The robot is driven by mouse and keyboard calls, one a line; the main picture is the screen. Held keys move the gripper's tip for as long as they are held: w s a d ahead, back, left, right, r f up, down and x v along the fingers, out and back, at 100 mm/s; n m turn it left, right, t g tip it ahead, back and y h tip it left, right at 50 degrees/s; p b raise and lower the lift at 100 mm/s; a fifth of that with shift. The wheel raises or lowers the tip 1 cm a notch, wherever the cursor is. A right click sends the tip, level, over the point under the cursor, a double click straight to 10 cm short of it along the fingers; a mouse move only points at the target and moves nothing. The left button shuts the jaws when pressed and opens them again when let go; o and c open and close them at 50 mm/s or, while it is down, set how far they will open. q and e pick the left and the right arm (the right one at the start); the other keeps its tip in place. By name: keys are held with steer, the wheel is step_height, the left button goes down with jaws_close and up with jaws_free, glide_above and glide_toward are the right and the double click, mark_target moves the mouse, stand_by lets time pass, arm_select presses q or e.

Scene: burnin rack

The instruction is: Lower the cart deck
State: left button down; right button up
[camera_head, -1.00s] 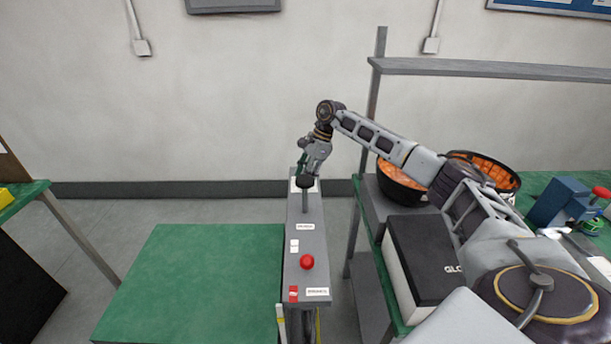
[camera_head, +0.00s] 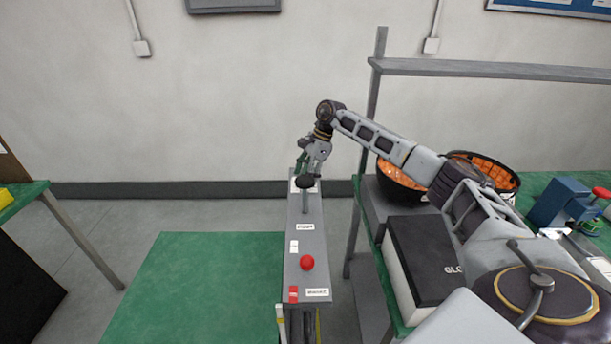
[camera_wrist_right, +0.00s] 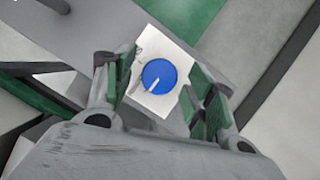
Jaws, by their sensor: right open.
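The cart deck (camera_head: 205,290) is a flat green surface left of a narrow grey control panel (camera_head: 305,238). My right gripper (camera_head: 303,166) is over that far end. In the right wrist view, a round blue knob (camera_wrist_right: 159,75) with a white pointer sits on a white plate (camera_wrist_right: 181,55). It shows between the green-padded fingers of my right gripper (camera_wrist_right: 165,88), which are apart. Contact with the knob cannot be told. My left gripper is not in view.
A red button (camera_head: 307,262) and small labels are on the near part of the panel. At right, a green bench holds a dark box (camera_head: 428,262), orange-lined baskets (camera_head: 398,178) and a blue device (camera_head: 560,200). Floor is clear left of the deck.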

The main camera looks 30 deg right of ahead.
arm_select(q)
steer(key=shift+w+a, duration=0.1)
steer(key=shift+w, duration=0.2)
arm_select(e)
steer(key=v, duration=1.2)
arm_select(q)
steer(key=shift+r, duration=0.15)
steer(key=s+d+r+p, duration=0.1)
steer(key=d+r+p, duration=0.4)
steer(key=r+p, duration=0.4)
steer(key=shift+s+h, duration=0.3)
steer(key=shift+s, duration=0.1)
arm_select(e)
step_height(320, 180, up, 9)
arm_select(q)
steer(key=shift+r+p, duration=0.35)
steer(key=shift+p, duration=0.2)
arm_select(e)
steer(key=shift+r, duration=0.55)
steer(key=shift+f, duration=0.1)
